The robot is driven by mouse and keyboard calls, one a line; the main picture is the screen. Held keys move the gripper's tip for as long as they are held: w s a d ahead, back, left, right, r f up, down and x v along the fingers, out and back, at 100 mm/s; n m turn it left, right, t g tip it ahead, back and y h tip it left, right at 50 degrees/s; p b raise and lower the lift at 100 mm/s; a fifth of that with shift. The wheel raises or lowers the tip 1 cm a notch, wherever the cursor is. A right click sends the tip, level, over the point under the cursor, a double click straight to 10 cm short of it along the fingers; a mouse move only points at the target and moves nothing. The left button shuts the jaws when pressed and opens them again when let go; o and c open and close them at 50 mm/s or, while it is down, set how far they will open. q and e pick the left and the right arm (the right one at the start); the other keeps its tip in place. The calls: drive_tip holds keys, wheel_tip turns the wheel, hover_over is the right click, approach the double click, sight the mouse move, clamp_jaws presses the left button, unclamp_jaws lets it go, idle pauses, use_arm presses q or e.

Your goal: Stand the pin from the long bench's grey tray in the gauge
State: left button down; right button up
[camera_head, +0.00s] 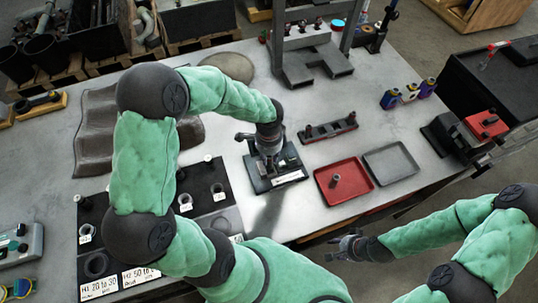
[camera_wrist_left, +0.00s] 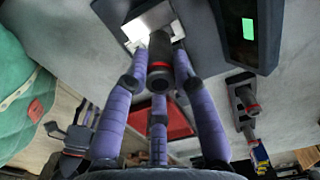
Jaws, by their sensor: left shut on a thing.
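My left gripper (camera_head: 268,152) is over the gauge (camera_head: 262,184), a dark base with a white label near the middle of the bench. In the left wrist view its purple fingers (camera_wrist_left: 158,88) are shut around the pin (camera_wrist_left: 158,68), a dark cylinder with a red band. The pin's far end points at the gauge's bright metal block (camera_wrist_left: 148,24); whether it touches or is seated is hidden. A green display (camera_wrist_left: 248,28) shows beside it. The grey tray (camera_head: 404,174) is empty. My right gripper (camera_head: 350,243) is empty and its fingers look apart, off the bench's front edge.
A red tray (camera_head: 357,197) beside the grey one holds a small upright part (camera_head: 335,181). A dark rack (camera_head: 328,131) lies behind the trays. A black board with several rings (camera_head: 217,190) is left of the gauge. Bottles (camera_head: 409,93) and a red-topped device (camera_head: 486,124) stand right.

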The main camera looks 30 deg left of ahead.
use_arm(q)
drive_tip(key=shift+f, duration=0.3)
idle(0.4)
drive_tip(key=shift+f+b, duration=0.35)
drive_tip(key=shift+b, duration=0.15)
drive_tip(key=shift+f+b, duration=0.95)
drive_tip(key=shift+f, duration=0.2)
idle(0.4)
drive_tip(key=c, duration=0.9)
unclamp_jaws()
drive_tip(key=shift+c, duration=0.2)
drive_tip(key=o, duration=0.4)
drive_tip(key=shift+r, duration=0.1)
